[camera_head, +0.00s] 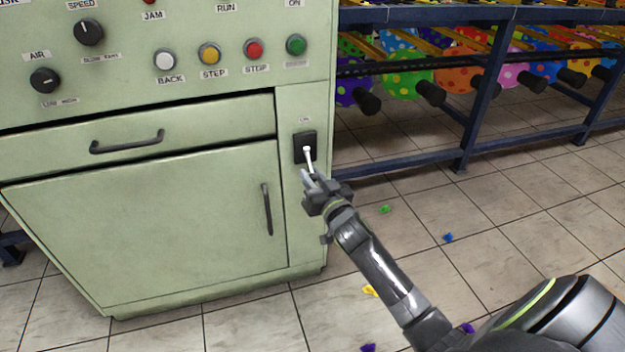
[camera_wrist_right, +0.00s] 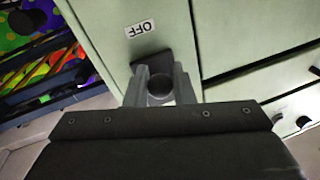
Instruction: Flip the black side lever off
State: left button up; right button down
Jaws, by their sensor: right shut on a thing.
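The side lever (camera_head: 308,156) sits on a black switch plate (camera_head: 299,146) on the narrow right part of the green machine's front. Its pale stem slants down from the plate toward my right gripper (camera_head: 311,177). In the right wrist view, my right gripper (camera_wrist_right: 160,84) has one finger on each side of the lever's dark round knob (camera_wrist_right: 159,88) and is shut on it. An OFF label (camera_wrist_right: 140,28) shows on the panel close to the fingers. A small label (camera_head: 305,120) is above the plate. My left gripper is not in view.
The machine's cabinet door (camera_head: 150,225) and drawer (camera_head: 200,122) are left of the lever, with buttons and knobs above.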

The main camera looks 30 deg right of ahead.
jog(key=shift+r, duration=0.1)
dwell(0.5)
jog(key=c, duration=1.3)
grip_release()
jog(key=shift+o, duration=0.2)
jog(key=s+f, duration=0.1)
jog(key=s, duration=1.6)
jog(key=shift+s+a+f, duration=0.15)
jog(key=shift+a+f, duration=0.1)
jog(key=shift+a, duration=0.2)
